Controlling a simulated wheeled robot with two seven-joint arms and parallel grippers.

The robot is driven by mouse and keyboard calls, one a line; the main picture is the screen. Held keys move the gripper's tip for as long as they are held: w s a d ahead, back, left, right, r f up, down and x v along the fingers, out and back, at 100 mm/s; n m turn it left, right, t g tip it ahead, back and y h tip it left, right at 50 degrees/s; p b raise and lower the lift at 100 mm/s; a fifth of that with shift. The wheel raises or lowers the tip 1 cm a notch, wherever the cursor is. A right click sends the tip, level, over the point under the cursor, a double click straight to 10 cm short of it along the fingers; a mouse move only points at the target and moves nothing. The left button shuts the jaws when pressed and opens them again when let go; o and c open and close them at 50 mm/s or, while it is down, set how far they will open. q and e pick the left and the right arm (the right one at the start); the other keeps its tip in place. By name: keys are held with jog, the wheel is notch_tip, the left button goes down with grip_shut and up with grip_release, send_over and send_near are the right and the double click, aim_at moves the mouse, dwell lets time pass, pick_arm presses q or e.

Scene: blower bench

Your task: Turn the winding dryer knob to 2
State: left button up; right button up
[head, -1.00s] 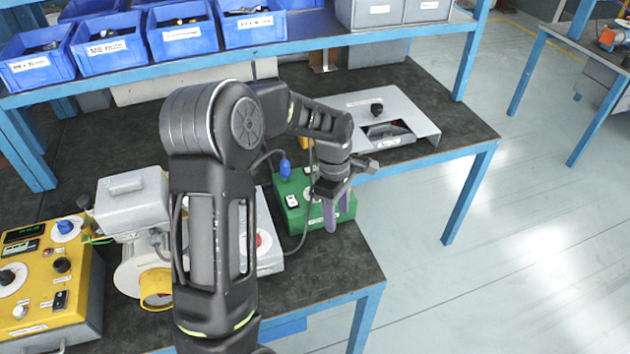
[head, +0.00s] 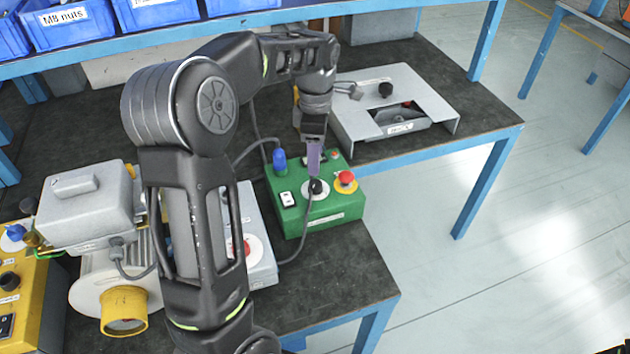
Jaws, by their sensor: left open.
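A green control box (head: 325,218) sits on the dark bench top near its right front corner. On its top are a black knob (head: 316,187) on a white round dial, a red push button (head: 346,178) on a yellow ring, a white switch (head: 288,198) and a blue plug. The lettering is too small to read, so I cannot confirm that this is the winding dryer. My left gripper (head: 314,172) points down just above the black knob, its purple-grey fingers open. I cannot tell whether they touch it. The knob's pointer and the dial numbers are not readable.
A grey plate fixture (head: 440,98) with a black knob stands behind. A motor unit (head: 85,205) and yellow panel (head: 30,310) are left. The blue shelf (head: 400,27) crosses above.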

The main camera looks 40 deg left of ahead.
aim_at(315, 183)
pick_arm(q)
jog(key=shift+s+r, duration=0.1)
notch_tip(315, 183, down, 8)
jog(key=shift+s+d+r+p, duration=0.1)
jog(key=shift+s+d+p, duration=0.05)
jog(key=shift+p, duration=0.3)
dwell(0.3)
grip_shut()
dwell(0.4)
